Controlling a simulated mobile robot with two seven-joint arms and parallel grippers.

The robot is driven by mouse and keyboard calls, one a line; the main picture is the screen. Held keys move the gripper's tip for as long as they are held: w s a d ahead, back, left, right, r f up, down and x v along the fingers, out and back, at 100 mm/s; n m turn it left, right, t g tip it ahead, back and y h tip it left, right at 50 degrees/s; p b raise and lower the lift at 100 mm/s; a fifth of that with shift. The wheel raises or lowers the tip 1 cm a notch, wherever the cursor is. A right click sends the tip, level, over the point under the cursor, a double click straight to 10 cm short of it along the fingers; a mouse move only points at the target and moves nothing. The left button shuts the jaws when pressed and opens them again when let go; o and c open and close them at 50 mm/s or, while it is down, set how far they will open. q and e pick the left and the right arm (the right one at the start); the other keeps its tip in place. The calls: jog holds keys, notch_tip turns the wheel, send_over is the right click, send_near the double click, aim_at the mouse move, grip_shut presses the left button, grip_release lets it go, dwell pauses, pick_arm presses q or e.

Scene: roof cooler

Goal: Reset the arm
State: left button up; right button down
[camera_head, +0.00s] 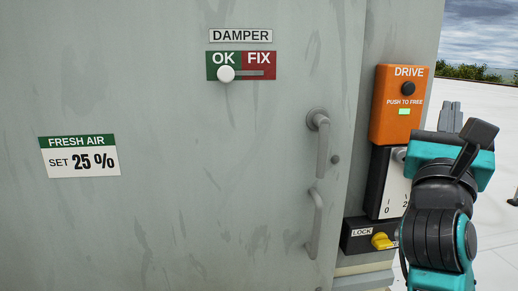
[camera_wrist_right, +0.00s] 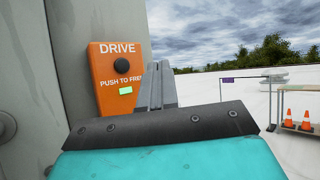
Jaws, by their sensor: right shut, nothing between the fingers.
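My right arm (camera_head: 437,215) comes up from the lower right in the head view. Its gripper (camera_head: 451,115) points away from the camera, just right of the orange DRIVE box (camera_head: 398,125). In the right wrist view the gripper's grey fingers (camera_wrist_right: 157,85) are together with nothing between them. They stand to the right of the black button on the DRIVE box (camera_wrist_right: 118,85), apart from it in the picture. The box's small light is green. My left gripper is in neither view.
The grey cabinet door (camera_head: 200,220) has a handle (camera_head: 320,140). A DAMPER slider knob (camera_head: 226,74) sits under OK. A 0–2 switch box (camera_head: 385,185) and a LOCK box with a yellow knob (camera_head: 382,241) are close by my arm. A cart with cones (camera_wrist_right: 304,122) stands at right.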

jog(key=a+f+n+t+y, duration=0.1)
jog(key=a+f+n+y, duration=0.4)
jog(key=f+n, duration=0.5)
jog(key=a+f+n+y, duration=0.3)
jog(key=f+n+y, duration=0.4)
jog(key=n, duration=0.5)
jog(key=a+f+n+t+y, duration=0.1)
jog(key=a+f+n+y, duration=0.35)
jog(key=f+n, duration=0.7)
jog(key=s+f+n+g, duration=0.5)
jog(key=s+f+n, duration=0.1)
jog(key=f, duration=0.6)
jog(key=s+f+n+g, duration=0.5)
jog(key=s+f, duration=0.3)
jog(key=f, duration=0.5)
jog(key=shift+s+d+f+n+g, duration=0.2)
jog(key=shift+n+g, duration=0.1)
jog(key=shift+n, duration=0.25)
